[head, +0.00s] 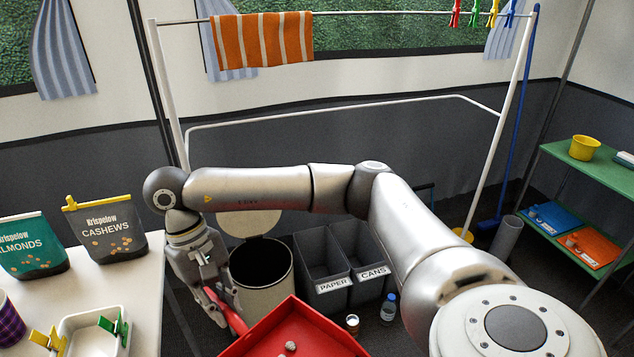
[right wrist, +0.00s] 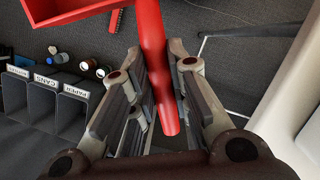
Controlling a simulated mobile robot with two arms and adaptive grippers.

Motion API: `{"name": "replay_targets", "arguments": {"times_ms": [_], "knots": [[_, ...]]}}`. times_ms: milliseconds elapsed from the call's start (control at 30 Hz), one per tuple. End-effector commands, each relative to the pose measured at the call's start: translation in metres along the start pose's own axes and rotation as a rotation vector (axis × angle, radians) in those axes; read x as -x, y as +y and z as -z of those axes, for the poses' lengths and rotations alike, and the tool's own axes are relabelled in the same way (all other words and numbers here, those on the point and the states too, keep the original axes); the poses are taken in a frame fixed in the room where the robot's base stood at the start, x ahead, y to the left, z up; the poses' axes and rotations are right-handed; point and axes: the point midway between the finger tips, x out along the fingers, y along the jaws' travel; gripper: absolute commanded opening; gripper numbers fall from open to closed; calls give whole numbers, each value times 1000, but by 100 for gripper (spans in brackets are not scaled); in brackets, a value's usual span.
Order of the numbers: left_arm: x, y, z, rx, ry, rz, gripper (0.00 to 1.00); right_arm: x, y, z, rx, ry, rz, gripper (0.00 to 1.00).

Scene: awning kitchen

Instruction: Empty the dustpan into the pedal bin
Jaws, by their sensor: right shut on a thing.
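The red dustpan (head: 325,326) shows at the bottom middle of the head view, cut off by the frame edge, with small pale crumbs (head: 290,346) in it. My right gripper (head: 224,306) is shut on its red handle, which also runs between the fingers in the right wrist view (right wrist: 154,60). The pan's tray (right wrist: 68,10) is partly in the wrist view. The round pedal bin (head: 262,288) stands just behind the dustpan and right of my gripper. Its lid (head: 248,222) is up and the dark opening shows. My left gripper is out of view.
Grey PAPER (head: 322,272) and CANS (head: 358,262) bins stand right of the pedal bin. A can (head: 352,323) and a bottle (head: 389,307) are on the floor near them. A white table (head: 140,290) with snack bags is at left. A drying rack (head: 180,130) stands behind.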

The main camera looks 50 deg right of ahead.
Motion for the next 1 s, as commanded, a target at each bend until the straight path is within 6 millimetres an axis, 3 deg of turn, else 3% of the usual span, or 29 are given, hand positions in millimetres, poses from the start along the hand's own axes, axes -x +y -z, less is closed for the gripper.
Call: {"name": "replay_targets", "arguments": {"times_ms": [267,533,800,1000], "knots": [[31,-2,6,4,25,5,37,3,-1,10,-1,5,6,0],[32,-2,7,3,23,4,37,2,1,8,-14,-1,12,0],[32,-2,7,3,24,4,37,-37,45,8,-362,-4,116,0],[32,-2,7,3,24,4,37,-88,105,8,-832,-1,256,0]]}}
